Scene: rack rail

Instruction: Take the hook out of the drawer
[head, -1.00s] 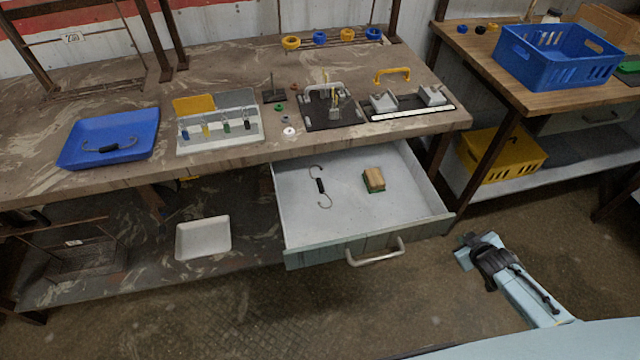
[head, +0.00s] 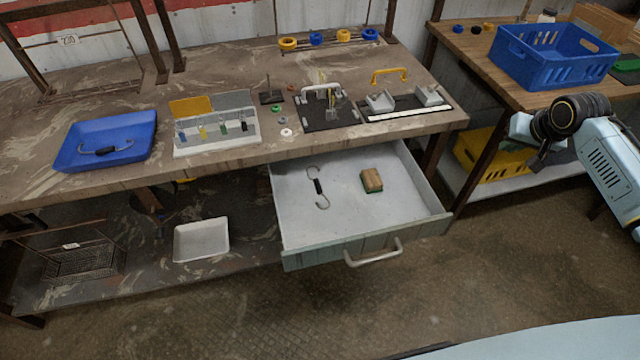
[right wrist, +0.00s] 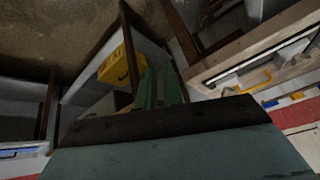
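The open drawer (head: 345,215) sticks out below the workbench. Inside it, the hook (head: 318,187), a double-ended metal hook with a black middle, lies on the left of the drawer floor. A wood-and-green block (head: 371,181) lies to its right. Another similar hook (head: 104,151) lies in the blue tray (head: 75,158) on the bench. My right gripper (head: 540,152) is raised at the right, clear of the drawer and far from the hook. Its green fingers (right wrist: 160,88) show in the right wrist view, but their opening is unclear. My left gripper is not in view.
The bench (head: 40,187) holds a key box (head: 216,145), fixtures and rings behind the drawer. A blue crate (head: 550,70) stands on the right table, with a yellow crate (head: 478,165) below. A white tray (head: 202,240) is on the lower shelf. Space above the drawer is clear.

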